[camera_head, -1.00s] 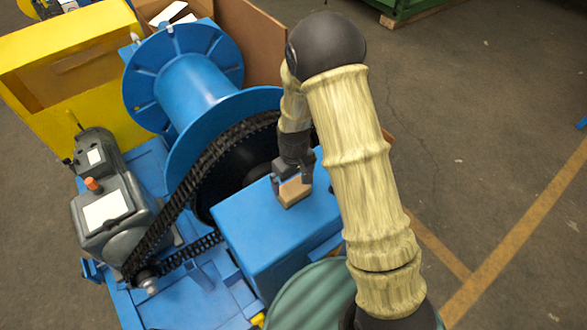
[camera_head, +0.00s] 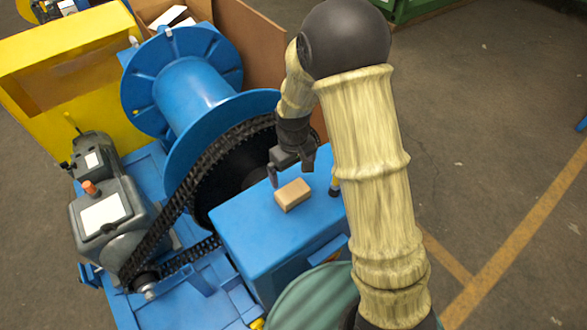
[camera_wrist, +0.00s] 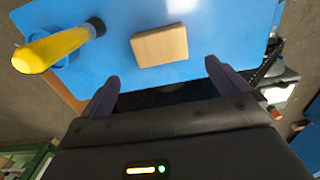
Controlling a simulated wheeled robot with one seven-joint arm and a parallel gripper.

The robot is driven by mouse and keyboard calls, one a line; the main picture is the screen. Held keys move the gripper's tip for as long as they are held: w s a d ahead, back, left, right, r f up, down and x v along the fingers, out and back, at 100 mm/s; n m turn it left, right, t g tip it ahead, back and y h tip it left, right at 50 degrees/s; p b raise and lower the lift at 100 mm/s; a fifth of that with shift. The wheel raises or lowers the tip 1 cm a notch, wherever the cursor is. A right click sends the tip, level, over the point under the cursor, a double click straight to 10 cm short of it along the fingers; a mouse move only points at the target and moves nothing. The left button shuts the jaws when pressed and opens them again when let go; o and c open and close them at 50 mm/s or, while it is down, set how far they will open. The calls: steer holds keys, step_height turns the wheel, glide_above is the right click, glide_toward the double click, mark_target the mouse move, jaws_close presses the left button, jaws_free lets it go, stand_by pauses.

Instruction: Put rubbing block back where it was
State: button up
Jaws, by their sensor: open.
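The rubbing block (camera_head: 292,195) is a small tan block lying flat on top of the blue box (camera_head: 262,237). It also shows in the wrist view (camera_wrist: 159,46), on the blue surface ahead of my fingertips. My gripper (camera_head: 291,170) is open and empty, above and just behind the block. In the wrist view my two fingers (camera_wrist: 161,75) are spread apart, and the block is clear of both.
A black chain (camera_head: 197,178) runs beside the box around a large wheel next to the blue drum (camera_head: 190,90). A motor (camera_head: 105,212) stands at left. A yellow-handled tool (camera_wrist: 55,47) is at the box's edge. A green drum (camera_head: 315,298) stands in front.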

steer(key=s+d+r+m+t, duration=0.2)
steer(key=s+d+r+m, duration=0.4)
steer(key=s+d+r, duration=0.5)
steer(key=shift+s+d+r+m+t, duration=0.35)
steer(key=shift+s+d, duration=0.4)
steer(key=shift+d, duration=0.45)
